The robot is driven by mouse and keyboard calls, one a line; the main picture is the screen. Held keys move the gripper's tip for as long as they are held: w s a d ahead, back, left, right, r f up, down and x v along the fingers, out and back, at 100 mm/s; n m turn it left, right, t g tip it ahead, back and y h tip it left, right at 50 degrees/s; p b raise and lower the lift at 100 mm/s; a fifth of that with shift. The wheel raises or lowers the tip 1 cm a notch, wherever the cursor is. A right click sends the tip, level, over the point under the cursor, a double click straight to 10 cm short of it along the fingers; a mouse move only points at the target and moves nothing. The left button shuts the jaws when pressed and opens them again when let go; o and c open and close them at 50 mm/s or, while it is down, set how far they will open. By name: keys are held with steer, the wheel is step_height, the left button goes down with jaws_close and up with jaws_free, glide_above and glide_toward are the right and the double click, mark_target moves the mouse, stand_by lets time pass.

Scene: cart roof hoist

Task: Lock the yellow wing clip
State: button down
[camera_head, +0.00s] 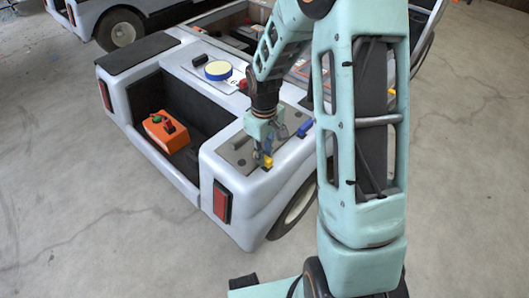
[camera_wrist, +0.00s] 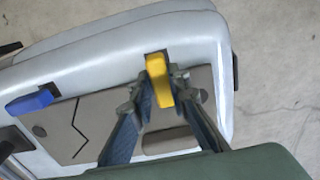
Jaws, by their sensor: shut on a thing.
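The yellow wing clip (camera_wrist: 159,79) sits at the edge of a grey-brown plate (camera_wrist: 92,118) on the cart's corner, its long arm pointing toward my gripper in the wrist view. My gripper (camera_wrist: 162,92) is shut on the clip, with one finger on each side of it. In the head view my gripper (camera_head: 264,152) is low over the cart's near corner, and a small part of the yellow clip (camera_head: 267,162) shows below it.
A blue wing clip (camera_wrist: 32,102) is on the same plate's edge; it also shows in the head view (camera_head: 305,127). An orange box (camera_head: 166,132) with a red switch sits in the cart's recess.

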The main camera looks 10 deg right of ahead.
stand_by(0.4)
steer(key=c, duration=1.8)
jaws_free()
steer(key=shift+c, duration=0.2)
step_height(320, 180, up, 12)
